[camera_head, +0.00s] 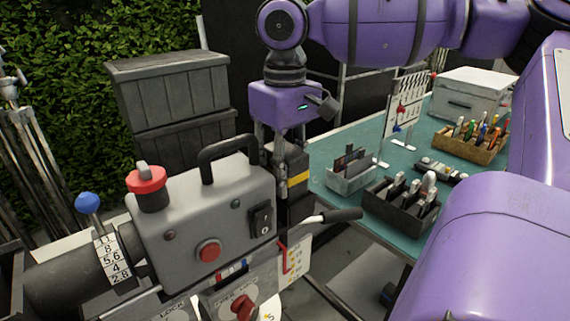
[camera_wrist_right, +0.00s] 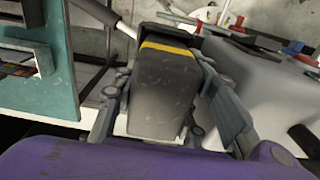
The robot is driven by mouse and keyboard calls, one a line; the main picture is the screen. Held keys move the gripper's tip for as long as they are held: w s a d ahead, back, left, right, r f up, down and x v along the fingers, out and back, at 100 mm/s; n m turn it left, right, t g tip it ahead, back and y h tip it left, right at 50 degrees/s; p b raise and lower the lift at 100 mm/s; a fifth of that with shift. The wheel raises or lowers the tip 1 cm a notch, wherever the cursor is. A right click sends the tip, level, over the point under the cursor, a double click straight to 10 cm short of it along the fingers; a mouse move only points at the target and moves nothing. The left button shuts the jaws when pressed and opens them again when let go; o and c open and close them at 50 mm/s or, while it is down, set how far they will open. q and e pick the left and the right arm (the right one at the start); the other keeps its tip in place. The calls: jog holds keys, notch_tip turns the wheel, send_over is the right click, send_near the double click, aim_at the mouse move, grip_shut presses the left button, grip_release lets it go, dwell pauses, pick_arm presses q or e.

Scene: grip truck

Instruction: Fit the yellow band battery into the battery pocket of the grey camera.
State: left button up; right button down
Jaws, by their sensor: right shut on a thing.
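The grey camera (camera_head: 200,215) stands in the foreground of the head view, with a black top handle, red knobs and a lens at the left. Its body also shows at the right of the wrist view (camera_wrist_right: 262,85). My right gripper (camera_head: 280,165) points down at the camera's rear end and is shut on the dark yellow band battery (camera_head: 299,190). In the wrist view the battery (camera_wrist_right: 158,95) sits between the fingers, its yellow band toward the far end. The battery is beside the camera's rear; I cannot tell whether they touch. The pocket is not clearly visible. My left gripper is out of view.
A teal table (camera_head: 340,205) at the right carries a dark divided tray (camera_head: 400,208), a small grey box (camera_head: 350,180), a wooden tray of pens (camera_head: 470,145) and a white case (camera_head: 473,92). A pale lever with a black grip (camera_head: 340,215) sticks out below the battery.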

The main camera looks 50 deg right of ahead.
jog(key=shift+f, duration=0.5)
jog(key=c, duration=1.1)
grip_release()
jog(key=shift+o, duration=0.5)
notch_tip(320, 180, up, 12)
